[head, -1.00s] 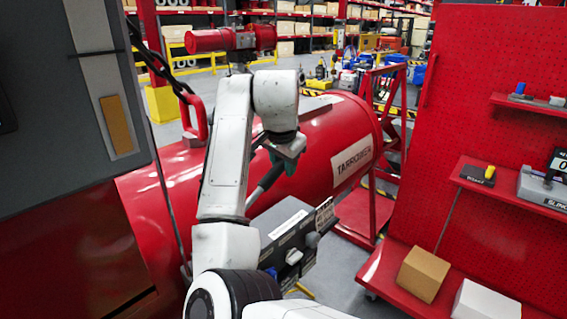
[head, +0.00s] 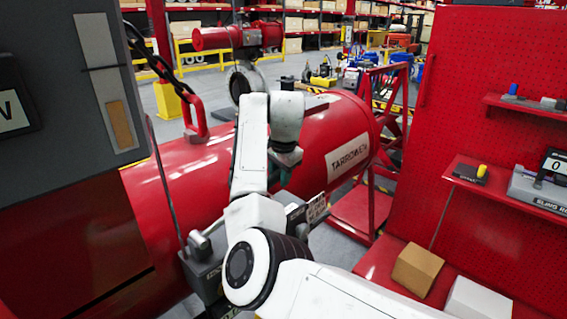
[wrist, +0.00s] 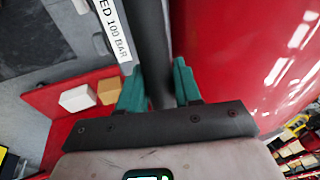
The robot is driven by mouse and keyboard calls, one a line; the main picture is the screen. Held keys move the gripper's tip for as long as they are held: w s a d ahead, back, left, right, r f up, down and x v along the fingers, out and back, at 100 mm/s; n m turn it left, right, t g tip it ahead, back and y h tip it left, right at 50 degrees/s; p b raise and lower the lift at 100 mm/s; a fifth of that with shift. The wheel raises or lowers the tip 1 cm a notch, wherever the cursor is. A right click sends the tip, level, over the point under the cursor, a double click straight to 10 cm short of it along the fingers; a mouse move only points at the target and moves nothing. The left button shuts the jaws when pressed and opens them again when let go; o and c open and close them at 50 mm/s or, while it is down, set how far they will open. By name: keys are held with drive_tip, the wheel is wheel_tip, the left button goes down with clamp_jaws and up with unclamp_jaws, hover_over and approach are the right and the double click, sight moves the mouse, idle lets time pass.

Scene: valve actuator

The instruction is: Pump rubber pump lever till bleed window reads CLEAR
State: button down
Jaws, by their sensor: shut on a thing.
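The dark pump lever (wrist: 152,45) runs between the two green fingers of my gripper (wrist: 160,88) in the wrist view, and the gripper is shut on it. In the head view my gripper (head: 285,160) is in front of the red tank, and my arm hides the lever. The grey pump unit (head: 203,268) shows in part behind my arm, with a label plate (head: 316,208) at its right. A white label ending "ED 100 BAR" (wrist: 113,30) is left of the lever in the wrist view. I cannot make out a bleed window reading.
The large red tank (head: 190,190) lies behind the pump. A grey cabinet (head: 60,70) with a partly cut-off screen stands left. At right, a red pegboard (head: 500,60) has shelves and a bench with a cardboard box (head: 417,270) and a white box (head: 478,300).

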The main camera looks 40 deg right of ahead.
drive_tip(key=shift+d+f+y, duration=0.15)
drive_tip(key=shift+f+y, duration=0.2)
drive_tip(key=shift+f, duration=0.55)
drive_tip(key=shift+d+f+y, duration=0.15)
drive_tip(key=shift+f+y, duration=0.2)
drive_tip(key=shift+f, duration=0.55)
drive_tip(key=c, duration=0.9)
unclamp_jaws()
drive_tip(key=b+v, duration=0.1)
drive_tip(key=v, duration=0.9)
drive_tip(key=shift+r, duration=0.45)
